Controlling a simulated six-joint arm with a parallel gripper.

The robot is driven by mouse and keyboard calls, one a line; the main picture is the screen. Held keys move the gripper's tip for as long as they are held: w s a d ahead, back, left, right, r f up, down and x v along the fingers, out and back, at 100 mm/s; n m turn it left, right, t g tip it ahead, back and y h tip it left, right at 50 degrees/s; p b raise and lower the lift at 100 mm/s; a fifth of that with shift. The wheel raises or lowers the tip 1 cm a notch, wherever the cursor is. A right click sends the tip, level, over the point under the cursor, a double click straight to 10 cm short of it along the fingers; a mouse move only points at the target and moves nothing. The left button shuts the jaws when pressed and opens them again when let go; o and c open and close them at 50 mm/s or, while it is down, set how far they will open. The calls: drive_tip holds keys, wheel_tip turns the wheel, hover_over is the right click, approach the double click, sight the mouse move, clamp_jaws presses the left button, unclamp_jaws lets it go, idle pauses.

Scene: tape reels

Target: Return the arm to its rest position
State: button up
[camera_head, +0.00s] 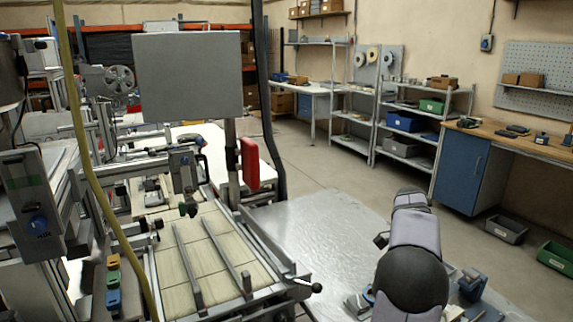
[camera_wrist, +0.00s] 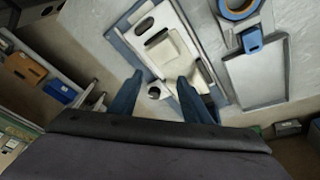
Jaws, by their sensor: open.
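My arm rises at the right of the head view, over the metal table (camera_head: 305,225). Its links hide part of the table, and I cannot make out the fingertips there. In the wrist view my gripper (camera_wrist: 157,85) shows two dark blue fingers spread apart with nothing held between them. A blue tape reel (camera_wrist: 236,14) lies at the top right, apart from the fingers. A grey-blue fixture with a pale block (camera_wrist: 172,50) lies in view beyond the fingers. A small dark round piece (camera_wrist: 155,91) shows in the gap between them.
In the wrist view an empty grey tray (camera_wrist: 256,78) and a blue clip (camera_wrist: 252,41) lie to the right. In the head view a machine with slatted rails (camera_head: 205,255) stands left of the table, with a red box (camera_head: 249,163) above. Much of the tabletop is bare.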

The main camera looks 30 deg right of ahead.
drive_tip(key=w+a+n+t+y+p, duration=0.15)
drive_tip(key=w+a+n, duration=0.35)
drive_tip(key=a, duration=0.7)
drive_tip(key=w+a+n+p, duration=0.25)
drive_tip(key=a+n, duration=0.55)
drive_tip(key=a, duration=0.5)
drive_tip(key=s+a+f+n+t, duration=0.1)
drive_tip(key=s+a+f+n, duration=0.1)
drive_tip(key=s+a+n, duration=0.3)
drive_tip(key=s+a+f+n+p, duration=0.1)
drive_tip(key=s+a+n, duration=0.3)
drive_tip(key=a+n, duration=0.4)
drive_tip(key=a+f, duration=0.1)
drive_tip(key=a, duration=0.4)
drive_tip(key=shift+s+n+t, duration=0.3)
drive_tip(key=shift+s+t, duration=0.05)
wheel_tip(320, 180, down, 12)
drive_tip(key=b, duration=1.1)
drive_tip(key=shift+b, duration=0.35)
drive_tip(key=shift+y, duration=0.25)
